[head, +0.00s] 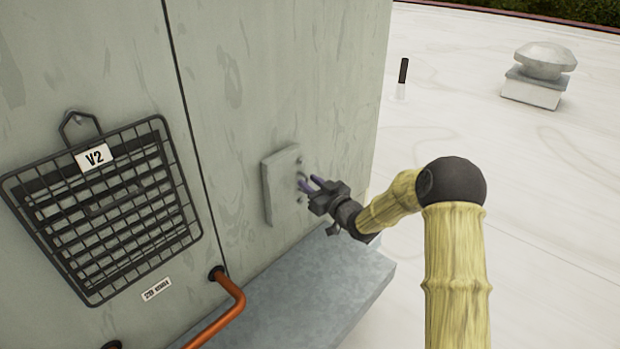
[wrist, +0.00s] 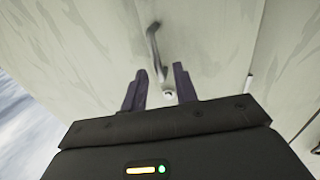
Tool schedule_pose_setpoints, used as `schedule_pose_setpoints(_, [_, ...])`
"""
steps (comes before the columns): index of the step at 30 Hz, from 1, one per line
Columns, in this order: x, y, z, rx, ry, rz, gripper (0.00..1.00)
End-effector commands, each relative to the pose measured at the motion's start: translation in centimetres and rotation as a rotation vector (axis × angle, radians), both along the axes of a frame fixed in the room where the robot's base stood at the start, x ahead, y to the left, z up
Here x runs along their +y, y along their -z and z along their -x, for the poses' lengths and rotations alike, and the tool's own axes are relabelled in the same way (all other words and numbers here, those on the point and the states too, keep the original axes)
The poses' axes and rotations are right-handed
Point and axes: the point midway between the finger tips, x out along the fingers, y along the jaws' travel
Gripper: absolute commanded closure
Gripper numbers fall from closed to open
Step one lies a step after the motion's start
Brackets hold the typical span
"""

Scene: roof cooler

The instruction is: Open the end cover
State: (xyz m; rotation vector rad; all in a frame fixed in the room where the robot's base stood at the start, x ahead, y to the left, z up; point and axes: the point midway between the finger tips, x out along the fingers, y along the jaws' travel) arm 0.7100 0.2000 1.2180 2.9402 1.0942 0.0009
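The end cover (head: 281,190) is a small grey rectangular panel on the side of the pale green cabinet, flat against the wall as far as I can tell. It carries a thin dark curved handle (wrist: 153,45), seen in the wrist view running down toward a small pale round fitting (wrist: 168,95). My gripper (head: 309,184) is at the cover's right side in the head view. In the wrist view my gripper (wrist: 158,79) is open, its two dark fingers apart. The handle's lower end lies between them in the picture; I cannot tell whether they touch it.
A black wire basket guard (head: 110,205) labelled V2 hangs on the cabinet (head: 250,70) at left. An orange pipe (head: 228,300) runs below it. A grey ledge (head: 330,285) juts out under the cover.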

Motion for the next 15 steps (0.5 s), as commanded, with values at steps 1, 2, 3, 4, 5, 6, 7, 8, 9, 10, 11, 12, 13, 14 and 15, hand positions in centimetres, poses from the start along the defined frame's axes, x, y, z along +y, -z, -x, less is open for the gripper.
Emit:
schedule_pose_setpoints(1, [0.27, -0.14, -0.27, -0.001, 0.0, -0.001, 0.71])
schedule_pose_setpoints(2, [0.36, -0.11, -0.38, 0.0, 0.0, -0.001, 0.71])
schedule_pose_setpoints(3, [0.43, -0.07, -0.49, 0.0, 0.001, -0.001, 0.71])
schedule_pose_setpoints(4, [0.45, -0.04, -0.55, 0.0, 0.001, -0.001, 0.71])
schedule_pose_setpoints(5, [0.47, -0.02, -0.57, 0.0, 0.001, -0.001, 0.71])
schedule_pose_setpoints(6, [0.47, 0.01, -0.59, 0.0, 0.001, -0.001, 0.71])
schedule_pose_setpoints(7, [0.47, 0.02, -0.59, -0.001, 0.001, -0.001, 0.71])
schedule_pose_setpoints(8, [0.46, 0.03, -0.58, -0.001, 0.001, -0.001, 0.71])
schedule_pose_setpoints(9, [0.46, 0.03, -0.57, -0.001, 0.001, -0.001, 0.71])
schedule_pose_setpoints(10, [0.46, 0.02, -0.57, -0.001, 0.001, -0.001, 0.71])
schedule_pose_setpoints(11, [0.46, 0.02, -0.57, -0.001, 0.001, -0.001, 0.71])
schedule_pose_setpoints(12, [0.46, 0.02, -0.56, -0.001, 0.001, -0.001, 0.77])
schedule_pose_setpoints(13, [0.46, 0.02, -0.56, -0.001, 0.001, -0.001, 0.83])
schedule_pose_setpoints(14, [0.45, 0.01, -0.55, -0.001, 0.001, -0.001, 0.89])
schedule_pose_setpoints(15, [0.45, 0.01, -0.55, -0.001, 0.001, -0.001, 0.96])
